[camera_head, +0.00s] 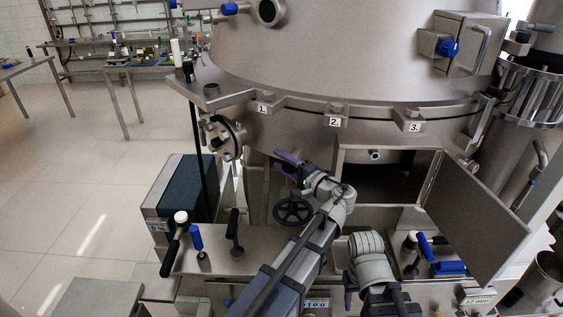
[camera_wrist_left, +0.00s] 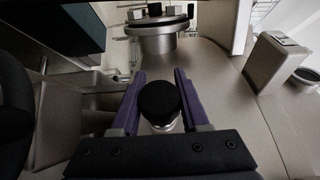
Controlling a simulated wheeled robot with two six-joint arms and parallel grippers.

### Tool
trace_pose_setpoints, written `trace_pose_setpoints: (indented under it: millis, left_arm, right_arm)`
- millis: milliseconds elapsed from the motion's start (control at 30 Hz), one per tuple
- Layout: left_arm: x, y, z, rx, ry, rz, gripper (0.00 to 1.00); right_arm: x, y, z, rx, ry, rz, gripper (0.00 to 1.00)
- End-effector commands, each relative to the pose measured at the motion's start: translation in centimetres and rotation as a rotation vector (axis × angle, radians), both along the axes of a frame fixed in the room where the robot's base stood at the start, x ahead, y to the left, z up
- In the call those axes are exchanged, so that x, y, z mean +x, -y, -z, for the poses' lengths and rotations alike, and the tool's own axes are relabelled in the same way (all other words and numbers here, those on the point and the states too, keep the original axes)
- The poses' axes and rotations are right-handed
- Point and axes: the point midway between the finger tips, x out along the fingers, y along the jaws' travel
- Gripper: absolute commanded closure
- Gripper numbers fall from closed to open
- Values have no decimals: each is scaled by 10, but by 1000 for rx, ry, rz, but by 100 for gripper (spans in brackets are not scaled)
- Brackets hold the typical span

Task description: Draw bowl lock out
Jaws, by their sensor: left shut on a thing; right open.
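My left gripper (camera_head: 284,160) reaches up to the steel housing, just below the label 1. The left wrist view shows its two purple fingers (camera_wrist_left: 160,98) shut on a round black knob with a short metal stem, which I take to be the bowl lock (camera_wrist_left: 159,96). The knob sits between the fingers. I cannot tell how far its stem is in or out of the housing. In the head view the knob is hidden at the gripper. My right arm's grey wrist links show at the bottom centre, but its gripper is not clearly visible.
A black handwheel (camera_head: 293,211) is just below my left gripper. A round flange (camera_head: 222,138) is on the housing to the left. An open steel door (camera_head: 472,212) stands to the right. Levers with black and blue grips (camera_head: 196,238) rise from the bench at front left.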

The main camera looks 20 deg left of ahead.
Motion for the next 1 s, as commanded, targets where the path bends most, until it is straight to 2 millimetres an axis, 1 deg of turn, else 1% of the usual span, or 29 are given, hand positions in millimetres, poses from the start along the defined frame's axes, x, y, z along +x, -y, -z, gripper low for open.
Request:
trace_pose_setpoints:
  millis: [767,867,1000]
  left_arm:
    - [0,1,1,-2,0,3,100]
    - [-6,0,1,-2,0,3,100]
    - [-27,-2,1,-3,-1,3,100]
  right_arm:
    - [0,0,0,0,0,0,50]
    - [0,0,0,0,0,0,50]
    - [0,0,0,0,0,0,50]
